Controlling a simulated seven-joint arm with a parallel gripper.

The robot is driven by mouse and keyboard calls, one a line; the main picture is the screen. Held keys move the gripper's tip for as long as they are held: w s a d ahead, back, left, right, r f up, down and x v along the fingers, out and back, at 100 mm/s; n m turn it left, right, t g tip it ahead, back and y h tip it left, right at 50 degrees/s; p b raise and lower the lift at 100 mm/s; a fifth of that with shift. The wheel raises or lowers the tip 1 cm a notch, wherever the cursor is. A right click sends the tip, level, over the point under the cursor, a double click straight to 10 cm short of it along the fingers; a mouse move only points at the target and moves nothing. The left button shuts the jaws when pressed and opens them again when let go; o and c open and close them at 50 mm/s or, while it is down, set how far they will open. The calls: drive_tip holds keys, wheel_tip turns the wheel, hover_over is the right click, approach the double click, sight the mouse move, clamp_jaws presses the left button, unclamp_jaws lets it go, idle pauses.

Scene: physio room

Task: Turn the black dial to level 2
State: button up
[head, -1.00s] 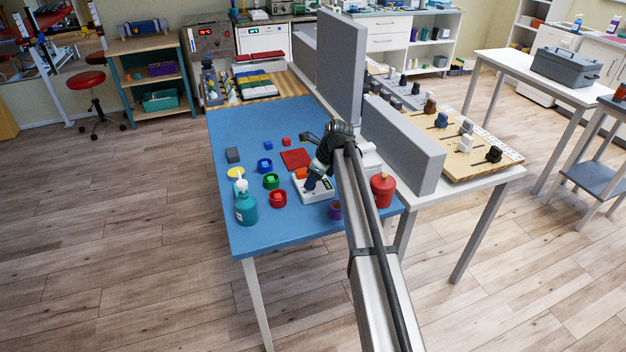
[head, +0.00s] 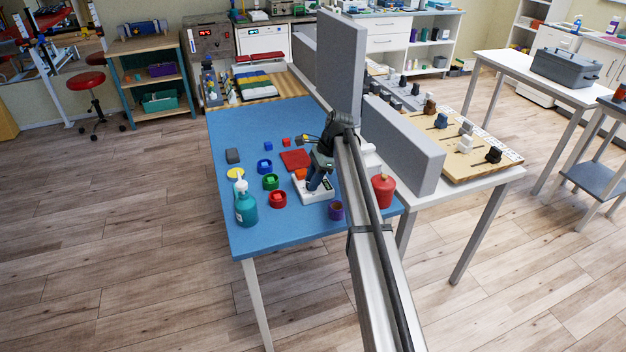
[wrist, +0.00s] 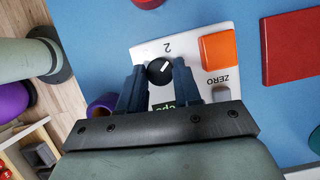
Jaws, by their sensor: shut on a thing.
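The black dial (wrist: 159,71) sits on the white device (wrist: 220,30), which also shows on the blue table in the head view (head: 316,195). My gripper (wrist: 160,70) points down at the device, its two fingers shut on the dial's two sides. The dial's white pointer mark faces right and slightly up in the wrist view. A printed "2" stands just above the dial there, and "ZERO" is printed to the right. In the head view my gripper (head: 317,183) is over the device and hides the dial. A dark display with green characters is partly hidden by the gripper.
An orange block (wrist: 218,49) lies on the device, and a red square (wrist: 292,46) lies beyond it. A purple cup (head: 336,211) and a red container (head: 382,190) stand close by. A grey upright panel (head: 403,146) stands to the right.

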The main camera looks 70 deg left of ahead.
drive_tip(key=n+h, duration=0.1)
drive_tip(key=n, duration=0.2)
drive_tip(key=shift+a+n, duration=0.15)
drive_tip(key=shift+n, duration=0.15)
drive_tip(key=shift+h, duration=0.3)
drive_tip(key=o, duration=1)
drive_tip(key=shift+o, duration=0.2)
drive_tip(key=v, duration=1.3)
drive_tip(key=shift+r, duration=0.45)
